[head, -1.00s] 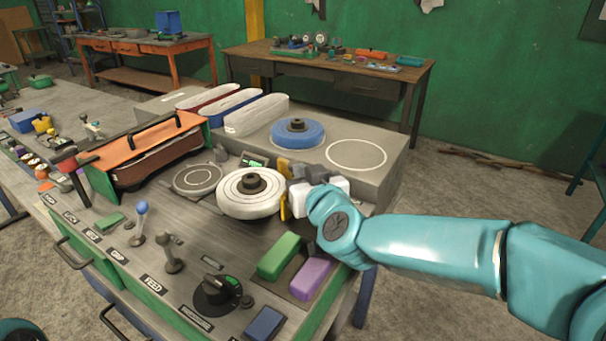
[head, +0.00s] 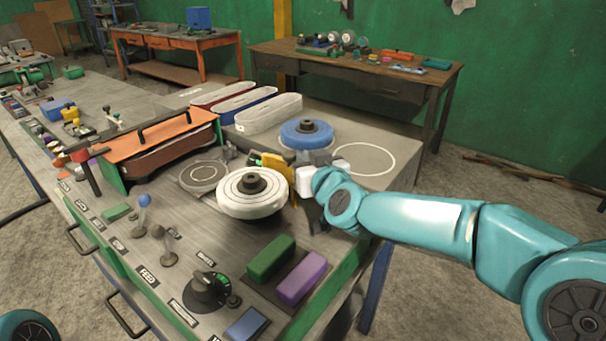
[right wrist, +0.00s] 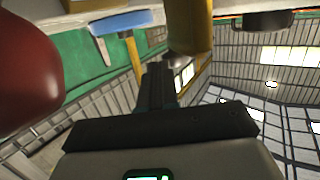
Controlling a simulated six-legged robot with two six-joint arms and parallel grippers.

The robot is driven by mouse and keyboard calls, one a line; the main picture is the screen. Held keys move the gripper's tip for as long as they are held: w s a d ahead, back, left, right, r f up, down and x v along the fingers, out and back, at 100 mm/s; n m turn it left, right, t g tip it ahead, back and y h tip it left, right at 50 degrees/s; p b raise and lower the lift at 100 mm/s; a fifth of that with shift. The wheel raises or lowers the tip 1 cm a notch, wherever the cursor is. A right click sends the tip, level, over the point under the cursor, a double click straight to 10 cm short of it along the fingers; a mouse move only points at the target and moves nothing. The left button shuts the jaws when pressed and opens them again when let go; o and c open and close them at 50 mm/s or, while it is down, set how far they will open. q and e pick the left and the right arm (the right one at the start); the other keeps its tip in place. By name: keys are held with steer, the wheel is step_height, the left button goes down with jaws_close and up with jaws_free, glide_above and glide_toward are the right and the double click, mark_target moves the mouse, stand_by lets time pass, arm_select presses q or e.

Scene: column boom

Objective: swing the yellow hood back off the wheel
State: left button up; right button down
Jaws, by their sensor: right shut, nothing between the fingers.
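The white wheel (head: 238,206) with a dark hub lies on the grey bench, its top face uncovered. The yellow hood (head: 281,169) shows as a small upright panel at the wheel's back right edge, partly hidden by the wheel and my gripper. My right gripper (head: 305,163) is just right of the hood, its fingertips mostly hidden there. In the right wrist view its dark fingers (right wrist: 172,80) are together and empty, with a yellow part (right wrist: 190,28) close beyond them. I cannot tell whether they touch. My left gripper is out of view.
Green (head: 270,257) and purple (head: 302,278) blocks lie in front of the gripper. An orange-framed belt unit (head: 158,158) stands left of the wheel.

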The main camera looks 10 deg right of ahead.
steer(key=shift+r+p+x, duration=0.1)
steer(key=shift+p+x, duration=0.15)
steer(key=shift+x, duration=0.5)
steer(key=shift+r+p+x, duration=0.15)
steer(key=shift+p+x, duration=0.1)
steer(key=shift+x, duration=0.55)
steer(key=shift+w+d, duration=0.1)
steer(key=shift+d, duration=0.1)
